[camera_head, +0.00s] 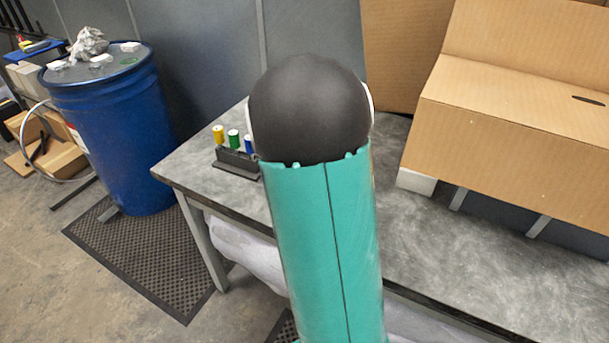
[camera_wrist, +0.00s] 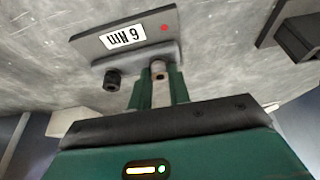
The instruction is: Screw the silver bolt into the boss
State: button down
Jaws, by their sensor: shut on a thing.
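In the wrist view my gripper (camera_wrist: 158,80) has its two green fingers shut on the silver bolt (camera_wrist: 158,72), a short pale cylinder with a dark spot near its end. A black cylindrical piece (camera_wrist: 112,79) sits left of the bolt, apart from the fingers. I cannot make out the boss or whether the bolt has entered it. In the head view my arm hides the gripper and bolt.
The grey worktop (camera_head: 440,260) has a small rack (camera_head: 238,163) with yellow, green and blue handles. A cardboard box (camera_head: 520,140) stands at the right. A blue drum (camera_head: 115,130) stands left of the table. A dark block (camera_wrist: 300,38) lies at the wrist view's right.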

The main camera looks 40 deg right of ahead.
jog(key=m+g, duration=0.1)
jog(key=m, duration=0.1)
jog(key=shift+w+a+m, duration=0.1)
jog(key=shift+m, duration=0.3)
jog(key=shift+m+g, duration=0.4)
jog(key=shift+m, duration=0.5)
jog(key=shift+w+m+g, duration=0.1)
jog(key=shift+m+g, duration=0.4)
jog(key=shift+m, duration=0.7)
jog(key=shift+m+g, duration=0.4)
jog(key=shift+m, duration=0.7)
jog(key=m+g+y, duration=0.1)
jog(key=m, duration=0.3)
jog(key=shift+w+m, duration=0.1)
jog(key=shift+m, duration=0.2)
